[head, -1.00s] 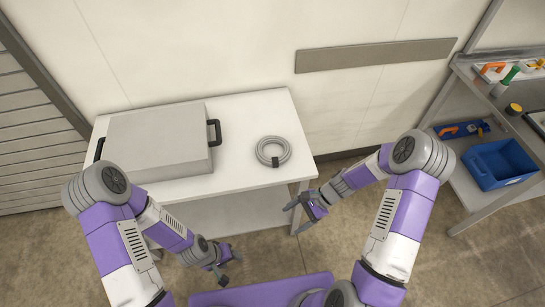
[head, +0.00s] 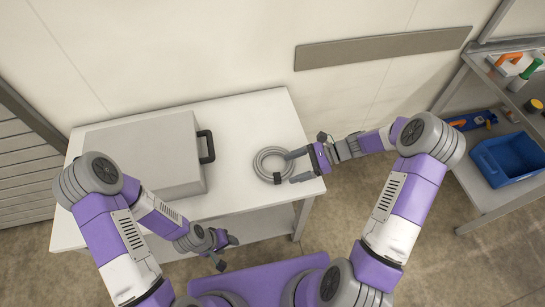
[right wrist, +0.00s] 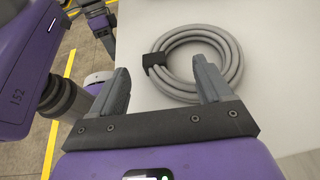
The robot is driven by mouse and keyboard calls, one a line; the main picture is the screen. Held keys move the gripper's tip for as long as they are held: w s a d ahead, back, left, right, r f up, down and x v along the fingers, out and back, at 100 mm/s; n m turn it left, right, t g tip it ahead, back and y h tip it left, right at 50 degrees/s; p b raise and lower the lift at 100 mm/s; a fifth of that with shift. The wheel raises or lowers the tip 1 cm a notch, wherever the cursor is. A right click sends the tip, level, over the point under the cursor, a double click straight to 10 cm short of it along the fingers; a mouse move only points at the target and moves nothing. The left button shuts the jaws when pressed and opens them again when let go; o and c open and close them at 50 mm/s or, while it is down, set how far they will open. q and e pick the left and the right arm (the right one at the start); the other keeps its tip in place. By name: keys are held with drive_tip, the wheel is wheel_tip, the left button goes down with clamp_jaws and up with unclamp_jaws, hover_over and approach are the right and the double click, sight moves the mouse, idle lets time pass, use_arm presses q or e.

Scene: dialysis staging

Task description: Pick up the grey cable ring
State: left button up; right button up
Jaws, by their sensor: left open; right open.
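The grey cable ring (head: 262,157) lies flat on the right part of the white table, a coil with a black band. It also shows in the right wrist view (right wrist: 231,47), with its black band (right wrist: 156,64) at the left. My right gripper (head: 290,166) is open, its fingers pointing left at the ring's right side. In the right wrist view the fingers (right wrist: 164,85) are apart, the right fingertip close to or over the ring's near edge; I cannot tell if they touch. My left gripper (head: 228,253) is open and empty, in front of the table.
A metal shelf unit (head: 468,180) at the right holds a blue bin (head: 508,160) and tools. The table behind the ring is clear.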

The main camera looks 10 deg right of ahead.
sight(277, 175)
drive_tip(key=b+x, duration=0.1)
drive_tip(key=x, duration=0.2)
drive_tip(key=b+x, duration=0.1)
drive_tip(key=x, duration=0.1)
drive_tip(key=shift+s+a+f, duration=0.2)
drive_tip(key=shift+a+f, duration=0.1)
drive_tip(key=shift+f, duration=0.05)
drive_tip(key=shift+a+f, duration=0.1)
drive_tip(key=shift+a, duration=0.35)
drive_tip(key=c, duration=1.3)
